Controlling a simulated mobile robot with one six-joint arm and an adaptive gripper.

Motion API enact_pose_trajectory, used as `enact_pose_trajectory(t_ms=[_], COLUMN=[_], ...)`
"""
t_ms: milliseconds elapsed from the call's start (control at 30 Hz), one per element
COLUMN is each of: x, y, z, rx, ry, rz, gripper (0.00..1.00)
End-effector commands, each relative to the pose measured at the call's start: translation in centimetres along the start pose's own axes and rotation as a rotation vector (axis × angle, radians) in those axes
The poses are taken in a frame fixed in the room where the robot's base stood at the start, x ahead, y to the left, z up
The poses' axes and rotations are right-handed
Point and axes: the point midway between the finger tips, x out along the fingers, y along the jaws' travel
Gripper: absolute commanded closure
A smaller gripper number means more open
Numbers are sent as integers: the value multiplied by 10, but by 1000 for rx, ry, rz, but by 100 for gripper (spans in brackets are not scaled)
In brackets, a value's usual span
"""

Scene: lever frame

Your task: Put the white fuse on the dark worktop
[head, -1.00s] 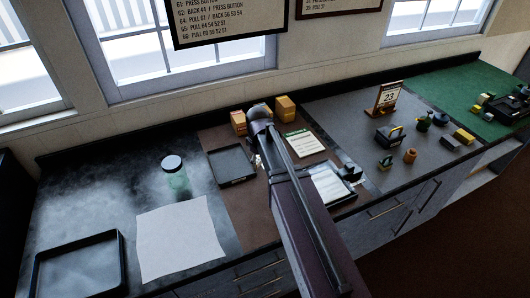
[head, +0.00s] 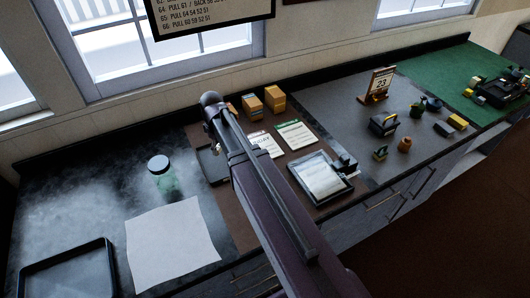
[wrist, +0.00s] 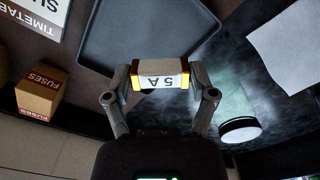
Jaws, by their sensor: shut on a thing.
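My gripper (wrist: 161,82) is shut on the white fuse (wrist: 160,69), a white block with yellow-orange ends marked "5 A", held between the two fingertips. In the wrist view it is above the near edge of a dark grey tray. In the head view my arm hides the fuse and most of the gripper. The dark worktop (head: 85,200) is the mottled black section at the left; it also shows at the right of the wrist view (wrist: 190,118). The gripper is near its right border.
On the dark worktop stand a green glass jar (head: 163,178), a white sheet (head: 170,245) and a black tray (head: 70,268). The grey tray (head: 210,167) lies on the brown section, with fuse boxes (head: 275,99) and cards (head: 296,135) to its right. Bare worktop lies around the jar.

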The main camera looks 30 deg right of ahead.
Motion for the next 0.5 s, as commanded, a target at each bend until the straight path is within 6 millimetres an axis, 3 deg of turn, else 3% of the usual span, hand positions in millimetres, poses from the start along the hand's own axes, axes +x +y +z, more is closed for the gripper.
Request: enact_pose_trajectory(t_ms=[300, 500], x=[1, 7], y=[4, 7], z=[0, -20], rx=[11, 64], ry=[0, 0], rz=[0, 0], gripper=[60, 60])
